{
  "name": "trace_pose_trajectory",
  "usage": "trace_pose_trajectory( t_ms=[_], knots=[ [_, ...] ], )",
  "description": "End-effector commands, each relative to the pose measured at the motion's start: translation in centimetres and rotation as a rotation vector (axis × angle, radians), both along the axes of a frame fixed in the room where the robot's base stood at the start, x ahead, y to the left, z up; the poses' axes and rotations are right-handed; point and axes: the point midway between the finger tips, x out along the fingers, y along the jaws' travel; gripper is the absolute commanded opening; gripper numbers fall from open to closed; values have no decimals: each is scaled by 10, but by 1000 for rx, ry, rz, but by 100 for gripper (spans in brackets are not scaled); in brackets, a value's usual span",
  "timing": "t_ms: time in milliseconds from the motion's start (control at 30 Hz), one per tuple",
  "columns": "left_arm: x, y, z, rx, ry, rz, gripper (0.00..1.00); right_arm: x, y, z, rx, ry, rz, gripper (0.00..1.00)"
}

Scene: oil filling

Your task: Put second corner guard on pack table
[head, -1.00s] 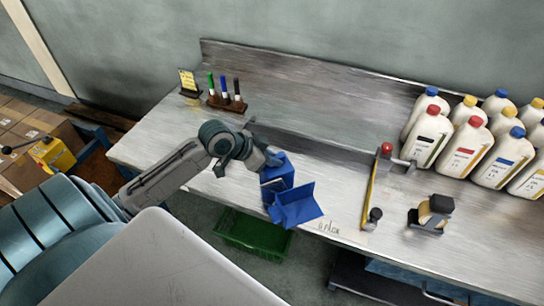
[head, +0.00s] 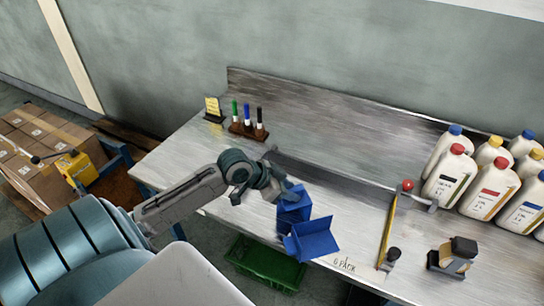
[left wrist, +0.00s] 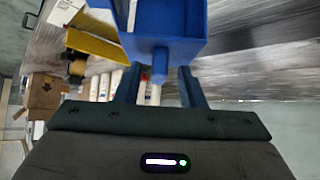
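Two blue corner guards are at the front edge of the metal pack table (head: 205,165), side by side and close together. The front one (head: 312,240) stands with its open angle showing. The rear one (head: 292,211) is partly hidden by my left gripper (head: 284,193), which is right at it. In the left wrist view a blue guard (left wrist: 165,22) fills the top. Its small blue knob shows between the spread fingers of my left gripper (left wrist: 160,88), with gaps on both sides. My right gripper is out of view.
White bottles (head: 478,188) stand at the right. Markers (head: 248,118) stand at the back left. A green bin (head: 262,262) is below. Cartons (head: 45,145) are far left.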

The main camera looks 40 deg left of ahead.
Motion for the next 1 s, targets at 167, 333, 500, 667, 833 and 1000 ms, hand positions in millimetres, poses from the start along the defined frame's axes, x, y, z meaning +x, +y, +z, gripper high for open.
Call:
trace_pose_trajectory(
  t_ms=[167,333,500,667,833,1000],
  knots=[
    [-12,7,11,6,2,-4,36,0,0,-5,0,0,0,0],
    [-21,13,22,7,1,-3,36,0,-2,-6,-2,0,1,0],
    [-30,19,33,8,2,-1,36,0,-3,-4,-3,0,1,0],
    [-37,23,41,7,2,-2,36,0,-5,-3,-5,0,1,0],
    [-45,28,51,9,4,0,36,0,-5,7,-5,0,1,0],
    [-52,32,60,8,3,-1,36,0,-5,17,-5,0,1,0]
  ],
)
